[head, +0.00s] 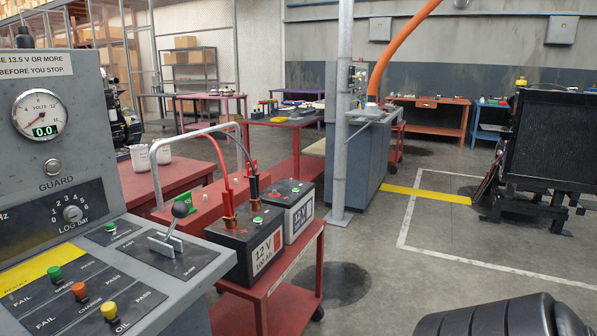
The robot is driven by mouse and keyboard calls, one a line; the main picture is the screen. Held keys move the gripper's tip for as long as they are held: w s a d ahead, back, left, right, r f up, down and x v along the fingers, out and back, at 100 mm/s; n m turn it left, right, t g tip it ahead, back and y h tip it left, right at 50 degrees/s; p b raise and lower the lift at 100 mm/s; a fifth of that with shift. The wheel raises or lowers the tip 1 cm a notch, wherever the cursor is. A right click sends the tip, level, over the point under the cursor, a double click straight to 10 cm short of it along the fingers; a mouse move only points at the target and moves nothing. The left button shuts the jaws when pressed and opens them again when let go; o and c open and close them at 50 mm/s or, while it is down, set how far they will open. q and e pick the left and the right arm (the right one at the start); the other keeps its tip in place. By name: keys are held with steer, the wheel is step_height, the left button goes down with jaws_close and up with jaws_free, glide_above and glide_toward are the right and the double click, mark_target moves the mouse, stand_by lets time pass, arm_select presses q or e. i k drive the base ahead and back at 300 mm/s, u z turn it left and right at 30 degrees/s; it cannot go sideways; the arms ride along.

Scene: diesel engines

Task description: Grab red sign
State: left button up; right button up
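I cannot make out a clear red sign in the head view. Small red items show on the red bench behind the batteries, too small to identify. Neither of my grippers is in view.
A grey control panel (45,130) fills the left. A red cart (285,285) carries two 12 V batteries (250,240). A pole (343,120) stands beside a grey cabinet (372,150). A black radiator (555,140) is at right. Marked floor (430,240) is clear. A dark ribbed form fills the bottom right.

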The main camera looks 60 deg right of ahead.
mark_target(249, 174)
steer(key=z, duration=2.45)
steer(key=i, duration=6.2)
steer(key=u, duration=5.05)
steer(key=i, duration=0.4)
steer(key=u, duration=0.15)
